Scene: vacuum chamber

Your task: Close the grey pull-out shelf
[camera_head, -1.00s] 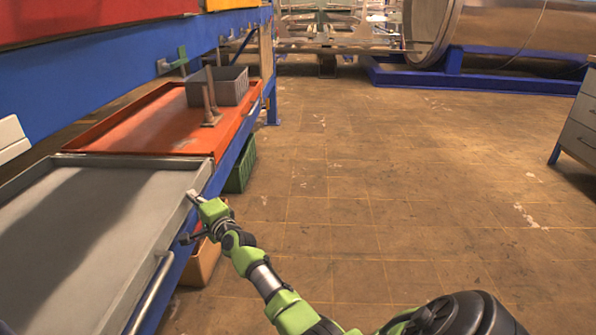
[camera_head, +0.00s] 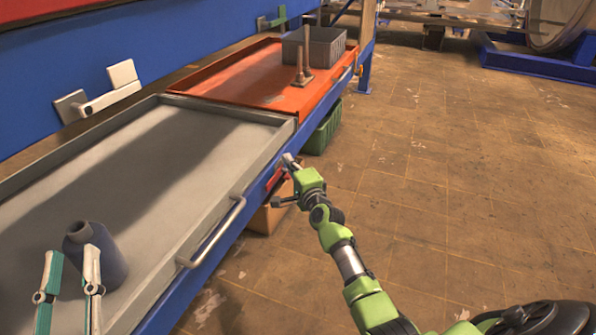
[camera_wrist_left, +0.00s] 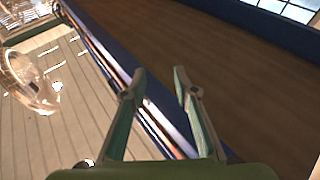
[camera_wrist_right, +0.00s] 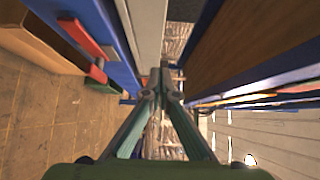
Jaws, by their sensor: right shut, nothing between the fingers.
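The grey pull-out shelf (camera_head: 150,165) is a shallow metal tray at the left of the head view, with a bar handle (camera_head: 212,235) along its front. It stands out from the blue rack. My right gripper (camera_head: 289,161) is shut and empty beside the shelf's far front corner, near the blue front rail; I cannot tell whether it touches. Its closed fingertips also show in the right wrist view (camera_wrist_right: 161,76). My left gripper (camera_head: 68,268) is low at the left, over the shelf's near part. Its fingers stand apart and empty in the left wrist view (camera_wrist_left: 158,80).
A dark bottle-shaped object (camera_head: 105,262) appears over the shelf's near part. An orange shelf (camera_head: 232,85) beyond carries a grey bin (camera_head: 322,48) and a metal post piece. Green (camera_head: 325,130) and orange (camera_head: 265,215) bins sit below. Brown floor to the right is open.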

